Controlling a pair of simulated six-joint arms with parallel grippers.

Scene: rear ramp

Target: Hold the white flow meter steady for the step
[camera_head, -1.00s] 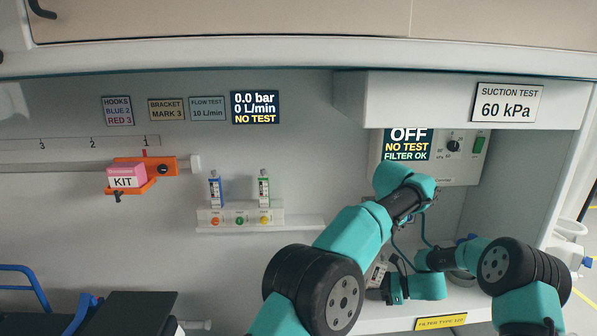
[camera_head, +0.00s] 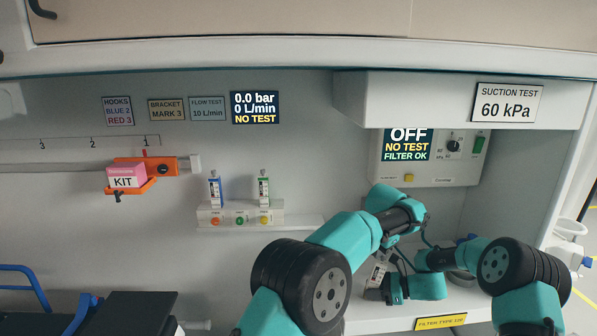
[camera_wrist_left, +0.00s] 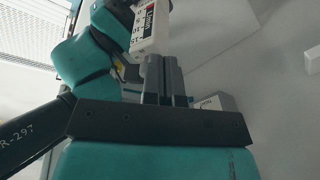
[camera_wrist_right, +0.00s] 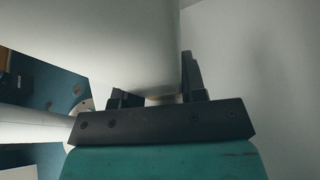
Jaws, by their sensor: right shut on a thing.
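The white flow meter (camera_head: 378,272) with a dark label is at the lower right in the camera_head view, above the shelf. It also shows in the left wrist view (camera_wrist_left: 146,28). My right gripper (camera_head: 374,285) is shut on it, its fingertips mostly hidden. In the right wrist view a large pale surface (camera_wrist_right: 140,45) fills the space by its fingers. My left gripper (camera_wrist_left: 164,80) has its fingers close together at the near end of the meter. I cannot tell whether they touch it. In the camera_head view its fingertips are hidden.
The pink kit (camera_head: 126,176) sits in an orange bracket (camera_head: 158,167). The suction unit (camera_head: 450,160) is on the wall above my arms.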

